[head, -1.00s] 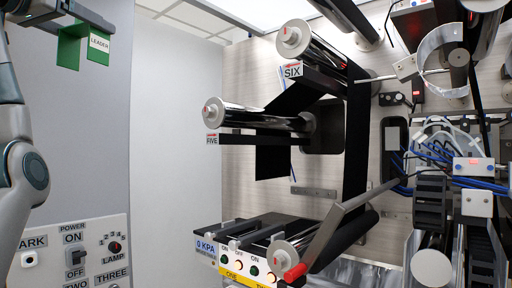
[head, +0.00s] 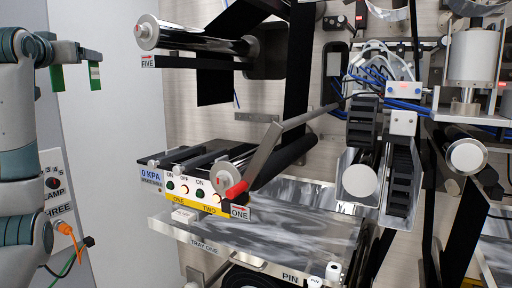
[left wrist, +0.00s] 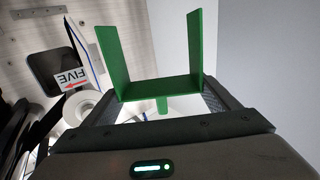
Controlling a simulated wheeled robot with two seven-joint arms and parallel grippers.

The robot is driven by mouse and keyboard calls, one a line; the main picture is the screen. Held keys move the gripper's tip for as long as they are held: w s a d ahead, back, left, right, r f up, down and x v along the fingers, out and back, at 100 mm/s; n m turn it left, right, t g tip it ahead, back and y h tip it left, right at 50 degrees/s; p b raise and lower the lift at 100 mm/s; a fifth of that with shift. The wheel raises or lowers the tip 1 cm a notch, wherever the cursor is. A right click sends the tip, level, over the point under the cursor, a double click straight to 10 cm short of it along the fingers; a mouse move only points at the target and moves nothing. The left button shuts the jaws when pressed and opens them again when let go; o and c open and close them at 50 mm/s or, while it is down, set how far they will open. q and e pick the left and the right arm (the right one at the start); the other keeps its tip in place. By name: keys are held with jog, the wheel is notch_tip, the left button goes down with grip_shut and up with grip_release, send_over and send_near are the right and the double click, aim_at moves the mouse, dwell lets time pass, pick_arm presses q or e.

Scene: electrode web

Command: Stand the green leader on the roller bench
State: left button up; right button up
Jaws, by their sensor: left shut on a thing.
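The green leader is a U-shaped piece with two upright plates (left wrist: 190,88) and a short stub below. My left gripper (left wrist: 160,100) is shut on it in the left wrist view. In the head view the leader (head: 95,75) hangs at the upper left, a pale label on one plate, with my left gripper (head: 72,48) above it. A low bench (head: 190,160) with a black top and grey bars, probably the roller bench, stands right of and below the leader, well apart from it. Its front carries buttons and labels ONE and TWO. My right gripper is out of view.
Roller FIVE (head: 185,37) sticks out above the bench. Tray one (head: 270,235) lies below. Cables and machine blocks fill the right. The pale wall space left of the bench is free.

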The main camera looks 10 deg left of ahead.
pick_arm(q)
jog(key=w+d+f+h, duration=0.1)
jog(key=d+f, duration=0.3)
jog(key=f, duration=0.7)
jog(key=d+f+m, duration=0.1)
jog(key=d+f, duration=0.2)
jog(key=f, duration=0.9)
jog(key=w+d+f+h, duration=0.1)
jog(key=d+f, duration=0.3)
jog(key=f, duration=0.7)
jog(key=s+d+f+m+h, duration=0.2)
jog(key=s+d+f+h, duration=0.1)
jog(key=s+d+f, duration=0.65)
jog(key=s+d+f+m+h, duration=0.25)
jog(key=s+d+f, duration=0.35)
jog(key=s+f, duration=0.5)
jog(key=d+f+n+y+b, duration=0.2)
jog(key=d+f+b, duration=0.2)
jog(key=d+f, duration=0.3)
jog(key=d, duration=0.4)
jog(key=shift+w+t, duration=0.35)
jog(key=shift+t, duration=0.05)
